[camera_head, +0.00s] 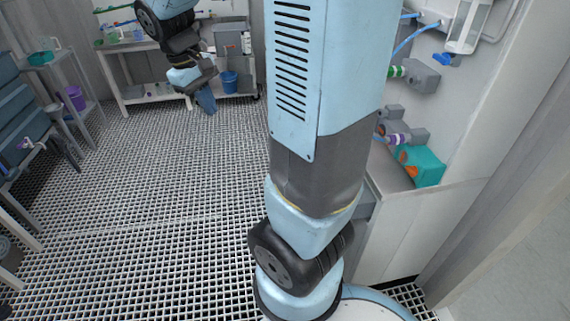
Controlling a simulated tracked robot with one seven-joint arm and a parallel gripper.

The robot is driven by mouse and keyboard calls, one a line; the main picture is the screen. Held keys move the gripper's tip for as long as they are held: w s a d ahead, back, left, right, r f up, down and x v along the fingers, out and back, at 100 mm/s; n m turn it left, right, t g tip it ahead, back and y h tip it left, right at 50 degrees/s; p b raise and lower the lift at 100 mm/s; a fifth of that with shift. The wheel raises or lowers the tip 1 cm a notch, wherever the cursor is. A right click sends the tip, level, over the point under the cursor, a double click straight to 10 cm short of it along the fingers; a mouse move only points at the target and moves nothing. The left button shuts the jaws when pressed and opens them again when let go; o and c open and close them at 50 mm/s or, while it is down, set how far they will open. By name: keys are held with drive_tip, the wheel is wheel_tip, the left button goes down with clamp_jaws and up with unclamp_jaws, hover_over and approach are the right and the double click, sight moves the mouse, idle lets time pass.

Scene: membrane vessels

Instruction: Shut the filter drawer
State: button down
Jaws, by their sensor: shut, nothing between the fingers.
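My gripper (206,101) hangs at the end of my arm near the top centre left, in front of the back bench. It looks shut and empty, and it is small in the picture. I cannot make out the filter drawer for certain. A grey cabinet front (366,212) shows in part at the right, below the counter, and my arm covers much of it. My gripper is well to the left of that cabinet and apart from it.
Teal and grey fittings (421,166) stand on the right counter. Shelves with a purple bucket (75,98) line the left. The grating floor (150,200) between is clear.

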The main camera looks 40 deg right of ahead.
drive_tip(key=w+d+f+n+g+h, duration=0.25)
drive_tip(key=w+d+f, duration=0.2)
drive_tip(key=f, duration=0.45)
drive_tip(key=w+d+f+n+g+h, duration=0.1)
drive_tip(key=w+d+f+g+h, duration=0.15)
drive_tip(key=w+f, duration=0.45)
drive_tip(key=s+d+f+n+g+h, duration=0.1)
drive_tip(key=d+f+n+g+h, duration=0.25)
drive_tip(key=f, duration=0.75)
drive_tip(key=d+f+n+h, duration=0.35)
drive_tip(key=d+f, duration=0.25)
drive_tip(key=f, duration=0.6)
drive_tip(key=s+d+m, duration=0.1)
drive_tip(key=s+d, duration=0.6)
drive_tip(key=d, duration=0.4)
drive_tip(key=shift+s+r+h, duration=0.15)
drive_tip(key=shift+s+h, duration=0.05)
drive_tip(key=shift+h, duration=0.2)
